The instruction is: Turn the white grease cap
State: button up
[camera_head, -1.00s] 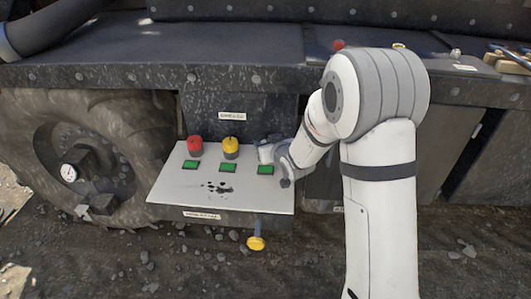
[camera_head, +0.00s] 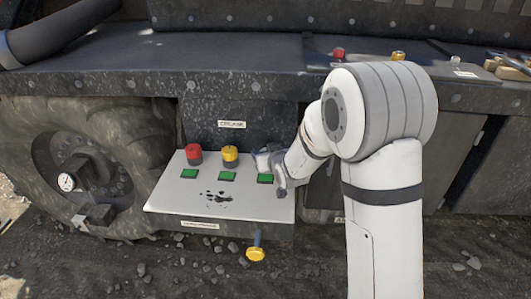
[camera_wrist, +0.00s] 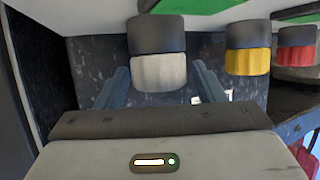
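The white grease cap (camera_wrist: 158,73) sits on a dark round base in the wrist view, upside down in the picture. In the head view the white cap (camera_head: 262,161) is at the right end of the cap row, partly hidden by my gripper (camera_head: 278,168). In the wrist view my gripper (camera_wrist: 160,80) has one blue-grey finger on each side of the white cap. The fingers look spread, with narrow gaps to the cap; contact is not clear.
A yellow cap (camera_head: 230,156) and a red cap (camera_head: 193,155) stand left of the white one on a pale panel (camera_head: 165,205). Green labels (camera_head: 227,176) lie in front. A yellow knob (camera_head: 255,254) hangs below. A big wheel (camera_head: 125,125) is at left.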

jog(key=shift+o, duration=0.3)
jog(key=shift+s+r, duration=0.15)
jog(key=v, duration=0.7)
jog(key=shift+s+d, duration=0.15)
jog(key=shift+s, duration=0.1)
jog(key=s+d+r+m+g+h+p, duration=0.2)
jog(key=s+d+r+g+p, duration=0.1)
jog(key=s+d+r+p, duration=0.35)
jog(key=s+d+r+m+g+h+p, duration=0.1)
jog(key=s+d+r+g+h+p, duration=0.2)
jog(key=s+d+r, duration=0.55)
jog(key=s+m+g+p, duration=0.1)
jog(key=s+g, duration=0.3)
jog(key=s, duration=0.9)
jog(key=shift+s+d+r+p, duration=0.3)
jog(key=shift+d+p, duration=0.2)
jog(key=shift+p, duration=0.2)
